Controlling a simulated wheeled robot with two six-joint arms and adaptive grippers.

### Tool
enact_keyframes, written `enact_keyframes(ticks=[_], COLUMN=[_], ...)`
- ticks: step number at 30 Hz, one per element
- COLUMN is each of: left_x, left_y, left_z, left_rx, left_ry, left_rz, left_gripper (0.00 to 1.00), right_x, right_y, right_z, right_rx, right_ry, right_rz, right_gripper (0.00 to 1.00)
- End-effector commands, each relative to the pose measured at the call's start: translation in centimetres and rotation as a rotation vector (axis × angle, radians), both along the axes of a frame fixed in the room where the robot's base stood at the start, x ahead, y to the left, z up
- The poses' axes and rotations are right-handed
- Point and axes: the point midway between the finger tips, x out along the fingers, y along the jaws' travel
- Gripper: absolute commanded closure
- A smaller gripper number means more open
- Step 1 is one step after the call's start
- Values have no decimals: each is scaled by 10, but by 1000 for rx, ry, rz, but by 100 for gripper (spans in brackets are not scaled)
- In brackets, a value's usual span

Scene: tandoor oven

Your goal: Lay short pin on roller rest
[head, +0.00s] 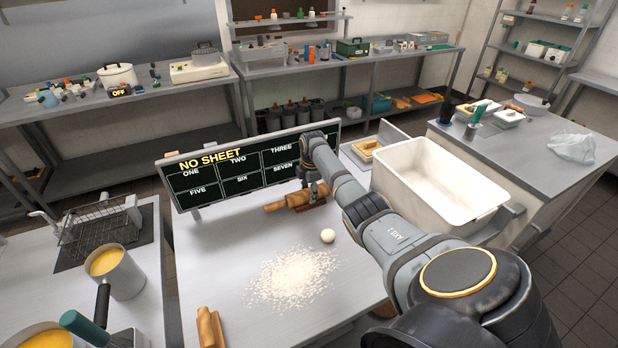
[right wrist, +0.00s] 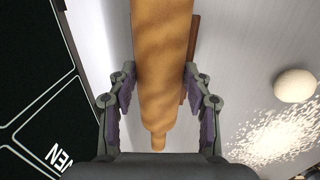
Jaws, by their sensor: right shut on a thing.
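A tan wooden rolling pin (head: 290,202) is at the far side of the work table, in front of the menu board. My right gripper (head: 314,190) is over its right part; in the right wrist view the gripper (right wrist: 158,108) is shut on the pin (right wrist: 163,60), one finger on each side. A dark brown wooden piece, seemingly the roller rest (head: 312,207), shows beside and below the pin; it also shows in the right wrist view (right wrist: 190,80). I cannot tell whether the pin touches it. Another wooden pin (head: 210,328) is at the near left edge. My left gripper is out of view.
A dough ball (head: 328,236) and spread flour (head: 292,278) lie on the table (head: 215,250). The menu board (head: 235,165) stands along the far edge. A white bin (head: 437,185) is at right, and a yellow-filled pot (head: 115,270) at left. The table's left middle is clear.

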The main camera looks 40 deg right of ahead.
Motion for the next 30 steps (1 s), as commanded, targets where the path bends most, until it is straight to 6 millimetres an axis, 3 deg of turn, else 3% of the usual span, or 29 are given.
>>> enact_keyframes(ticks=[12, 13, 18, 26, 30], left_x=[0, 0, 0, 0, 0], left_y=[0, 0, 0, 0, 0], left_z=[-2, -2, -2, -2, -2], left_rx=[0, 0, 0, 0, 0], left_ry=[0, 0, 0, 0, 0], left_rz=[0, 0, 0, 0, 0], left_gripper=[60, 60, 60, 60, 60], right_x=[0, 0, 0, 0, 0], right_y=[0, 0, 0, 0, 0], right_z=[-3, -3, -3, -2, -3], right_rx=[1, 1, 1, 0, 0], right_ry=[-1, -1, 0, 0, 1], right_rz=[0, 0, 0, 0, 0], right_gripper=[98, 49, 26, 24, 5])
